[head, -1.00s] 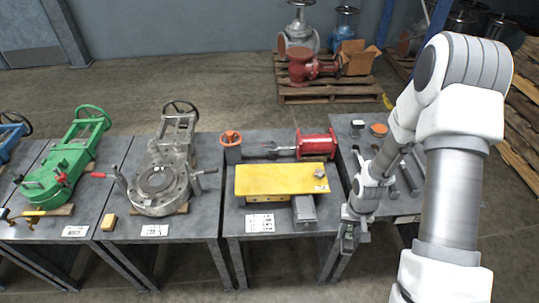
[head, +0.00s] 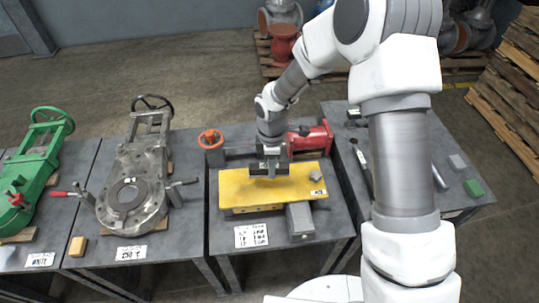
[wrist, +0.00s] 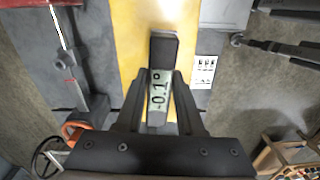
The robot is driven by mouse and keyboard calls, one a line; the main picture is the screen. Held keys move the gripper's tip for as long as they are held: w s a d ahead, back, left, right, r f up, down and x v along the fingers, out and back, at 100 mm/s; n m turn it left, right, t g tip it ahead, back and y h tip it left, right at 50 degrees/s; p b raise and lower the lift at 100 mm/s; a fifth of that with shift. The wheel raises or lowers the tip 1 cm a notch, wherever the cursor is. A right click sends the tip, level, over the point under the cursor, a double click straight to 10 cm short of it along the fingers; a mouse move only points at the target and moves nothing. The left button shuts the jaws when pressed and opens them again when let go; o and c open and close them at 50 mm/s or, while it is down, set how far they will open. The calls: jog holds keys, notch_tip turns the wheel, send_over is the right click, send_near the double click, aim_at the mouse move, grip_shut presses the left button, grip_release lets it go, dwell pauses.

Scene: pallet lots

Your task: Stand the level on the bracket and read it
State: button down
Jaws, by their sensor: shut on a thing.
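The yellow bracket (head: 238,194) lies flat on the middle bench, and it also runs as a yellow strip through the wrist view (wrist: 130,30). My gripper (head: 269,174) is over the bracket's middle, toward its back edge. In the wrist view its two fingers (wrist: 160,80) are closed on the sides of the level (wrist: 163,50), a small dark block with a lit display. The display faces the wrist camera and reads -0.1°. The level appears upright at the bracket's surface; its underside is hidden, so I cannot tell for certain that it touches.
A grey block (head: 300,220) sits at the bracket's front edge, beside a printed sheet (head: 251,235). A red cylinder (head: 312,139) and an orange handwheel (head: 210,139) lie behind. The right bench holds a green block (head: 473,188). A grey valve (head: 130,197) fills the bench to the left.

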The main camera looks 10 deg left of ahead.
aim_at(268, 184)
jog(key=shift+w+a+r+n, duration=0.25)
jog(key=shift+w+a+n, duration=0.05)
jog(key=shift+a+n, duration=0.3)
jog(key=shift+d, duration=0.1)
jog(key=shift+f+b, duration=2.2)
jog(key=shift+f, duration=0.95)
jog(key=shift+f, duration=0.35)
jog(key=shift+c, duration=2.2)
grip_release()
jog(key=shift+r, duration=0.1)
